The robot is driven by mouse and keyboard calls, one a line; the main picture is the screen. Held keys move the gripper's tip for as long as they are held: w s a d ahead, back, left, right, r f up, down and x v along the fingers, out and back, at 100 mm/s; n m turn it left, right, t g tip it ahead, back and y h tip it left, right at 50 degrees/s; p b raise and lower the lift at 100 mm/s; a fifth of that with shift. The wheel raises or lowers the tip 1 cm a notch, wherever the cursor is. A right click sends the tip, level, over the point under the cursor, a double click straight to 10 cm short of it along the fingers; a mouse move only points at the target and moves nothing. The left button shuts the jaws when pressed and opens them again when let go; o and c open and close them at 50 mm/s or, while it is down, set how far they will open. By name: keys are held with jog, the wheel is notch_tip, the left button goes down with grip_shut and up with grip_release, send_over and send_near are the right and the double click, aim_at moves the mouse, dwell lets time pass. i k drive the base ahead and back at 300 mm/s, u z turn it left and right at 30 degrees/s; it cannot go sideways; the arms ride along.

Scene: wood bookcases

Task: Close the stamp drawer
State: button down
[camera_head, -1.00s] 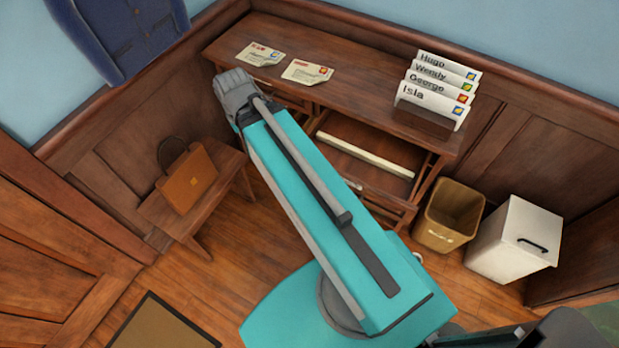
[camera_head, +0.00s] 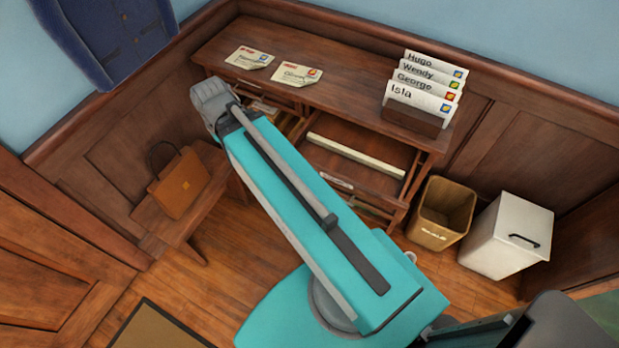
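A wooden desk (camera_head: 330,95) stands against the wall. Its right-hand drawer (camera_head: 365,160) is pulled out, with a pale bar across it and a small label on its front that I cannot read. A left drawer (camera_head: 264,107) also looks partly open, with small papers in it; my arm hides part of it. I cannot tell from the labels which one is the stamp drawer. My gripper (camera_head: 211,104) is at the far end of my teal arm, by the desk's left front edge, left of the left drawer. Its fingers cannot be made out, and contact with the desk cannot be told.
Two letters (camera_head: 296,74) lie on the desktop. A rack (camera_head: 411,117) of named envelopes stands at its right end. A bench (camera_head: 170,235) with a briefcase (camera_head: 180,184) is at left.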

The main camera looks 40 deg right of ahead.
aim_at(373, 170)
jog(key=z, duration=0.05)
jog(key=k, duration=1.8)
jog(key=z, duration=0.95)
jog(key=i, duration=1)
jog(key=u, duration=0.05)
